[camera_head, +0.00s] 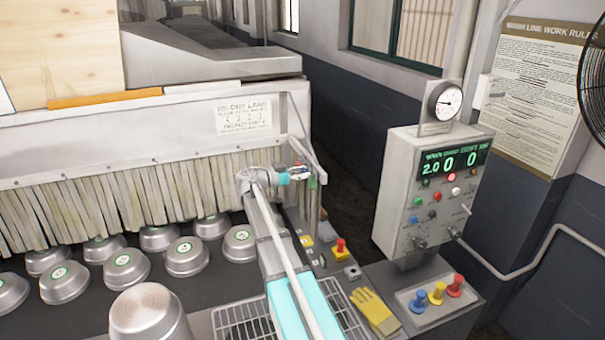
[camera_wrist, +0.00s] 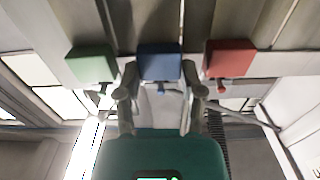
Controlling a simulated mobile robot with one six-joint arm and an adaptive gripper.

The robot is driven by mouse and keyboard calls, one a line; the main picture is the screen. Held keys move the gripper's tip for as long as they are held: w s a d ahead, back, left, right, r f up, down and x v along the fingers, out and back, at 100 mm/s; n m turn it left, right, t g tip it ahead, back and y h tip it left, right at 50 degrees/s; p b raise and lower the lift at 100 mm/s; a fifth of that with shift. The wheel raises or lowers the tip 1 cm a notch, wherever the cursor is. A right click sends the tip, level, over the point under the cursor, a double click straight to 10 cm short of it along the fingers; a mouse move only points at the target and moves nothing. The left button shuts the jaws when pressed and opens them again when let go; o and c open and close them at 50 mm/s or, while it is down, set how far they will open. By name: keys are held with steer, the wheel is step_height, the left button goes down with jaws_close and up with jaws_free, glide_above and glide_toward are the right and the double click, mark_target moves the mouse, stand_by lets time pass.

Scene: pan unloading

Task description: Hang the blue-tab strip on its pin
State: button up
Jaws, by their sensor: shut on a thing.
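In the wrist view a blue tab (camera_wrist: 160,64) sits between a green tab (camera_wrist: 92,65) and a red tab (camera_wrist: 228,58), in a row. Pale strips (camera_wrist: 145,22) run above the tabs. My gripper (camera_wrist: 160,82) has its fingers on either side of the blue tab's lower part and is shut on it. A short peg-like end shows below each tab, the blue one (camera_wrist: 160,89) between my fingers. I cannot tell whether the blue tab is on its pin. In the head view my gripper (camera_head: 298,176) is at the curtain's right end, and the tabs there are mostly hidden.
A strip curtain (camera_head: 120,193) hangs from the machine, with several metal pans (camera_head: 125,268) in front. A control box (camera_head: 432,190) stands to the right.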

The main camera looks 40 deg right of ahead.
steer(key=o, duration=1.2)
steer(key=shift+o, duration=0.2)
steer(key=shift+a, duration=0.1)
steer(key=v, duration=1.2)
steer(key=shift+f, duration=0.15)
